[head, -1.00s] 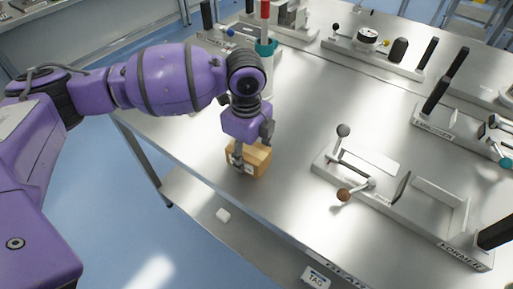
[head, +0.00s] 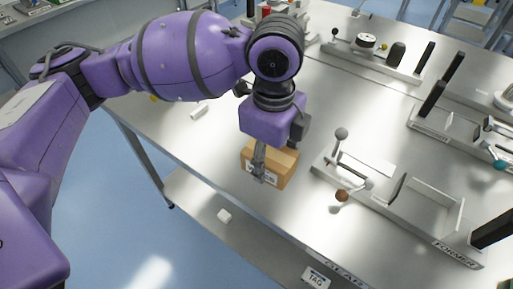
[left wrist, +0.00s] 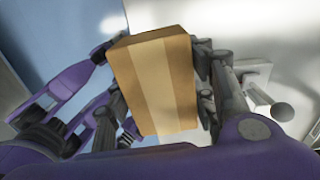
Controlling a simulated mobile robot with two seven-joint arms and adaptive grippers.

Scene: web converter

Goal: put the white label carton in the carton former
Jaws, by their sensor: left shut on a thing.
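The carton (head: 284,168) is a tan box with a white label on the side that faces me in the head view. My left gripper (head: 276,158) is shut on it from above, with a finger on either side. In the left wrist view the carton (left wrist: 155,80) sits between the two fingers, with a paler strip along its face. The carton former (head: 425,222) is a grey base marked FORMER, to the right of the carton. It has upright plates, a lever with a brown knob (head: 341,196) and a grey ball knob (head: 341,133). My right gripper is not in view.
The steel table (head: 320,95) has bare room behind the carton. Other fixtures stand at the back (head: 375,55) and right (head: 460,130). A TAG sign (head: 316,277) hangs at the front edge.

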